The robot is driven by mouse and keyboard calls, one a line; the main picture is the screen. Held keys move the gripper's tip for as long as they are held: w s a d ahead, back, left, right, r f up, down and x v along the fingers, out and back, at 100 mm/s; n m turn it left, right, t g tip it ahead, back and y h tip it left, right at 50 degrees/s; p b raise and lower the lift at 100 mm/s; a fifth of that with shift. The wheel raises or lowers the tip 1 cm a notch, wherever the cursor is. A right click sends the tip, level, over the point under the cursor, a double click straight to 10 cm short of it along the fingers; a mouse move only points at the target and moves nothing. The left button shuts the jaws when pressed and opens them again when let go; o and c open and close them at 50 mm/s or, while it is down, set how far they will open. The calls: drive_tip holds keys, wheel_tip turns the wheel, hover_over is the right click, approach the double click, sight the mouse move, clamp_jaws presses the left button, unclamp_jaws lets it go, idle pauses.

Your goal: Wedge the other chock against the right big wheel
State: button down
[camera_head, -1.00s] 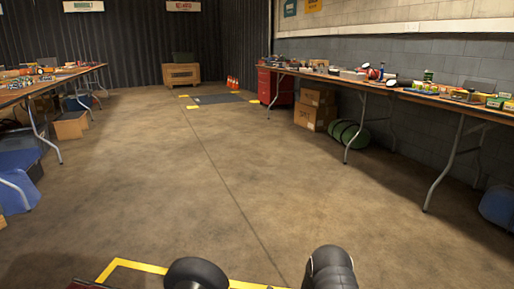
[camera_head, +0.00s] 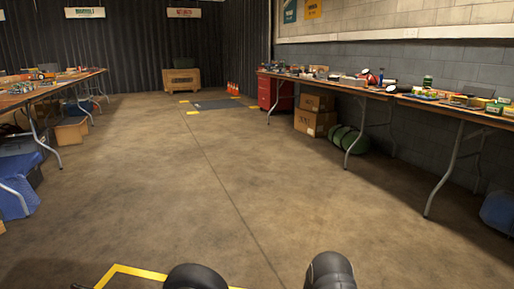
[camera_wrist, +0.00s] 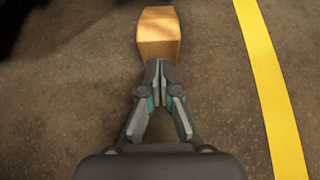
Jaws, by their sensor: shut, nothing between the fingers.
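A wooden chock (camera_wrist: 158,36) lies on the concrete floor in the wrist view, just beyond the fingertips. My gripper (camera_wrist: 159,68) points at its near end, with the fingers shut together and nothing between them. The fingertips overlap the chock's near edge in the picture; I cannot tell whether they touch it. A dark shape (camera_wrist: 30,15) at the upper left of the wrist view may be a wheel, but too little of it shows. The head view shows neither the chock nor the gripper fingers.
A yellow floor line (camera_wrist: 270,85) runs right of the chock; yellow marking also shows low in the head view (camera_head: 130,270). Tables stand along the left (camera_head: 50,88) and right (camera_head: 440,103). Orange cones (camera_head: 233,88) and a wooden crate (camera_head: 181,80) are far back. The middle floor is clear.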

drive_tip(key=shift+w+a, duration=0.25)
drive_tip(key=shift+a, duration=1)
drive_tip(key=shift+w+a, duration=0.2)
drive_tip(key=shift+a, duration=1)
idle(1.3)
drive_tip(key=shift+p+v, duration=0.8)
drive_tip(key=shift+v, duration=2.1)
